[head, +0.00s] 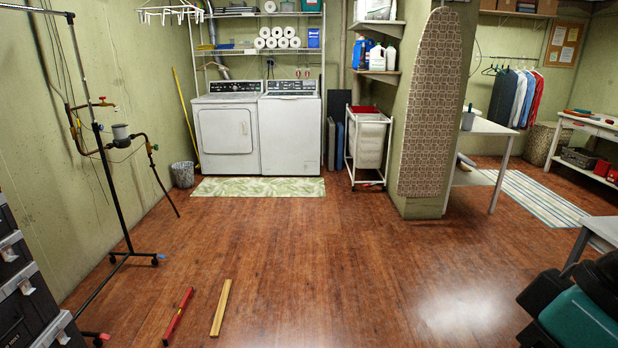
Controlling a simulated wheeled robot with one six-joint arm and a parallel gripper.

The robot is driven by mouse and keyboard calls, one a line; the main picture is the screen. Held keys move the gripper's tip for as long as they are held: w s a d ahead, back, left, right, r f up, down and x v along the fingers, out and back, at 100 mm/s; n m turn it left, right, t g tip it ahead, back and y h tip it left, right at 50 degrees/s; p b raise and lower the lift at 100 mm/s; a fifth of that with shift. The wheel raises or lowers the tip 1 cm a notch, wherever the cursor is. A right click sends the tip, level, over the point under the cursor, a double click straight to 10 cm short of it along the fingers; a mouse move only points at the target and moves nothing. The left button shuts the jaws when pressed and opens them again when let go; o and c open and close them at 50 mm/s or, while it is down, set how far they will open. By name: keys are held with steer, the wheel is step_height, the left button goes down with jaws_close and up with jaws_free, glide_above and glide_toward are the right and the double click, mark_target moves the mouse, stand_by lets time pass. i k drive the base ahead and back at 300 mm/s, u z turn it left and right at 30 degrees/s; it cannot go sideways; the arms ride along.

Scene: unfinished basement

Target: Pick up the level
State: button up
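A long, thin red bar (178,316), which looks like the level, lies flat on the wooden floor at the lower left of the head view. Its markings are too small to read. A yellowish wooden strip (221,307) lies beside it on the right, nearly parallel and apart from it. My gripper is not in view, and nothing is seen touching the bar.
A metal stand (110,180) with wheeled feet and black drawers (25,300) stand left of the bar. A dark and teal object (580,318) fills the lower right corner. The middle floor is clear up to the mat (258,188) before the washer and dryer.

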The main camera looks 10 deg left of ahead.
mark_target(170, 331)
steer(key=u, duration=0.2)
steer(key=i, duration=2.05)
steer(key=u, duration=1.3)
steer(key=i, duration=1.75)
steer(key=u, duration=0.95)
steer(key=i, duration=0.4)
steer(key=u, duration=0.2)
